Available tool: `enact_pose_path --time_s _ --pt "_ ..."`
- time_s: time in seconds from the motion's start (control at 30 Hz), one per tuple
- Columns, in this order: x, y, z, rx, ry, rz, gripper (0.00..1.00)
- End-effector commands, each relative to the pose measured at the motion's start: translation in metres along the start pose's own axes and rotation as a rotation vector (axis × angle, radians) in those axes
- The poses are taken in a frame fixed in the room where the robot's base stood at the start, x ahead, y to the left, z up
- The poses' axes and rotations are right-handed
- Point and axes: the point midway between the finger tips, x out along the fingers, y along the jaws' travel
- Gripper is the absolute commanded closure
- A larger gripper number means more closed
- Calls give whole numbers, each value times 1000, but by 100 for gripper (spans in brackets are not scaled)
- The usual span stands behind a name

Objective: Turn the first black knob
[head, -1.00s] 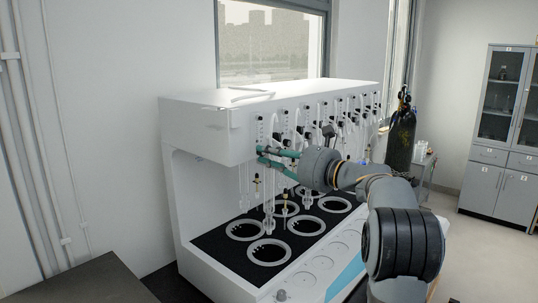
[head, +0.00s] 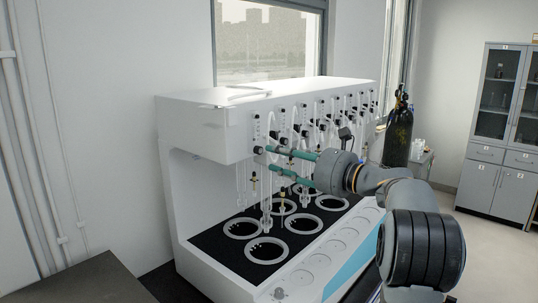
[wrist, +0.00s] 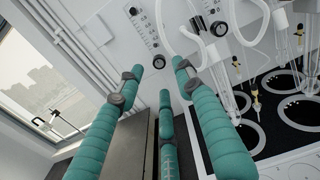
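The first black knob (head: 257,150) is at the left end of the white distiller's front panel. My gripper (head: 269,159) has teal fingers and is open and empty. In the head view its tips are just right of the knob, with a small gap showing. In the wrist view the gripper (wrist: 160,68) has its tips spread on either side of the knob. The knob's turn angle is too small to read.
More black knobs, such as one (wrist: 219,28) to the right, line the panel, with white hoses and hanging glass tubes. The distiller's black deck (head: 212,240) has several ringed holes below. A dark gas cylinder (head: 398,135) stands at the right.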

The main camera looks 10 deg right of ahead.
Motion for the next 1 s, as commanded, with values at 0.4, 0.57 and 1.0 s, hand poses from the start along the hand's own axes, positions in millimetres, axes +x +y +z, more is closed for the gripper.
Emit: enact_pose_path --time_s 0.4,0.57,1.0 --pt "-67 0 0 0 1 -1 64" --pt "-71 0 0 1 1 1 64" --pt "-56 1 0 -1 -1 3 64"
